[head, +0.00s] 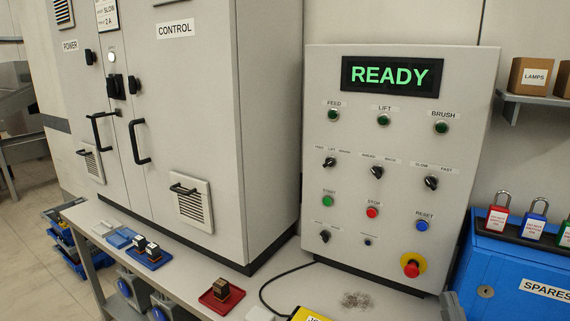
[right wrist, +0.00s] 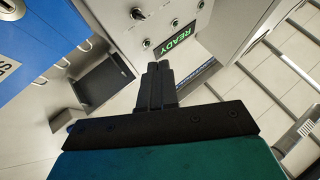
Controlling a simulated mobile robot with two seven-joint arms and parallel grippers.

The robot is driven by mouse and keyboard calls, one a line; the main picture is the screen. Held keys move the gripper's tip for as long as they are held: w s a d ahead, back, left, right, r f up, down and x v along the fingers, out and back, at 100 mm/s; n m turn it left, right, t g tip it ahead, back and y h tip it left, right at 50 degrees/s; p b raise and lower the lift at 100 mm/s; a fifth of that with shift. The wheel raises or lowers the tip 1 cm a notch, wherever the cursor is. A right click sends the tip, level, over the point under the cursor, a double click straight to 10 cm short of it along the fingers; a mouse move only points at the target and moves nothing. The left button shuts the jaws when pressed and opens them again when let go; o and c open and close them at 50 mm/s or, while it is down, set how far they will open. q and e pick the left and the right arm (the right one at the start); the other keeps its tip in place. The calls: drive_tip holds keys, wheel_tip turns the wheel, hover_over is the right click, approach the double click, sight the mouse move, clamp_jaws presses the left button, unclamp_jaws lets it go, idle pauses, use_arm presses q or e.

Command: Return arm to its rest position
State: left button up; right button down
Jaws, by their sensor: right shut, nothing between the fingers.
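My right gripper (right wrist: 158,68) shows in the right wrist view with its two dark fingers together and nothing between them. It points toward the grey control panel, whose lit green READY display (right wrist: 180,38) is beyond the fingertips. My left gripper is not in either view.
The control panel (head: 320,220) stands on a bench beside the control cabinet (head: 270,120). A blue spares box (head: 510,260) with padlocks is at the right. A red tray (head: 208,300), blue tray (head: 150,262) and yellow device (head: 312,314) lie on the bench.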

drive_tip(key=s+a+f+n+g+y, duration=0.2)
drive_tip(key=s+a+f+g+y, duration=0.15)
drive_tip(key=a+f+g, duration=0.6)
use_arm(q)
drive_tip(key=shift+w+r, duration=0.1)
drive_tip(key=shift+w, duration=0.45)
use_arm(e)
drive_tip(key=s+a+f+g+h, duration=0.2)
drive_tip(key=s+f+g, duration=0.2)
drive_tip(key=s+f, duration=0.7)
drive_tip(key=shift+s+f, duration=0.15)
drive_tip(key=shift+f, duration=0.15)
drive_tip(key=shift+g, duration=0.25)
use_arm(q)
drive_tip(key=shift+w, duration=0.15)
